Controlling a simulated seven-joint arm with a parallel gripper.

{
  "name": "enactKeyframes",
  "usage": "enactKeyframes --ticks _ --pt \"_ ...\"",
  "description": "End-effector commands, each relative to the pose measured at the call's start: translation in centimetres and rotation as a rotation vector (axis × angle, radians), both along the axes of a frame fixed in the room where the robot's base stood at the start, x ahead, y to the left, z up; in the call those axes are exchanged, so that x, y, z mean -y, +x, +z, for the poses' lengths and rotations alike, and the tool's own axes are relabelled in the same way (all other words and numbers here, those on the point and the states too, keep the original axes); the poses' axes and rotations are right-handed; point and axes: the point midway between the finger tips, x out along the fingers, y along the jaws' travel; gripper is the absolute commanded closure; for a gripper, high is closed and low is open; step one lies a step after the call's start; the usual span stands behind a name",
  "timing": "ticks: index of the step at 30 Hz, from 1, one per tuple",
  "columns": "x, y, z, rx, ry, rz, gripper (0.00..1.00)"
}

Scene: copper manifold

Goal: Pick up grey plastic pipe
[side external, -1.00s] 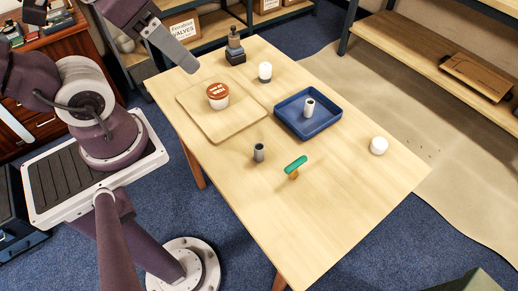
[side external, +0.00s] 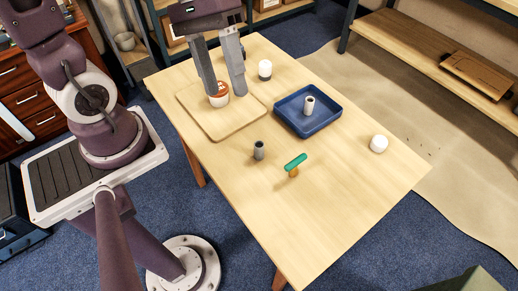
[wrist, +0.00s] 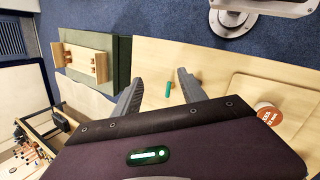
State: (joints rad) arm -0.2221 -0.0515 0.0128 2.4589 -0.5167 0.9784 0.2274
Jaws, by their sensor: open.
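The grey plastic pipe (side external: 259,150) is a short grey cylinder standing upright on the wooden table, left of a green-handled piece (side external: 295,163). My gripper (side external: 225,92) is open and empty. In the side view its fingers point down over the cutting board, up and to the left of the pipe, and apart from it. In the wrist view the two fingers of my gripper (wrist: 160,77) are spread, with the green handle (wrist: 168,89) showing between them. I cannot make out the grey pipe in the wrist view; a finger may hide it.
A blue tray (side external: 323,126) holds a pale upright pipe (side external: 309,105). White pieces stand at the back (side external: 265,69) and right (side external: 379,144). The near table is clear.

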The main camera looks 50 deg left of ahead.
Motion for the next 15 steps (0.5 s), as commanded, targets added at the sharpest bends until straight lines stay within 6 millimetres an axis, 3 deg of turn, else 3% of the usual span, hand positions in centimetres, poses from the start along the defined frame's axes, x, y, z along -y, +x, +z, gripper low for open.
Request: enactKeyframes --ticks 5,9,12,15 --pt "-0.1 5.5 -5.7 -0.327 -0.356 0.332 0.51" --pt "-2.2 9.1 -12.6 -0.514 -0.594 0.668 0.51" --pt "-4.1 9.9 -18.7 -0.616 -0.714 0.919 0.51" --pt "-5.4 9.2 -23.8 -0.687 -0.775 1.118 0.51"
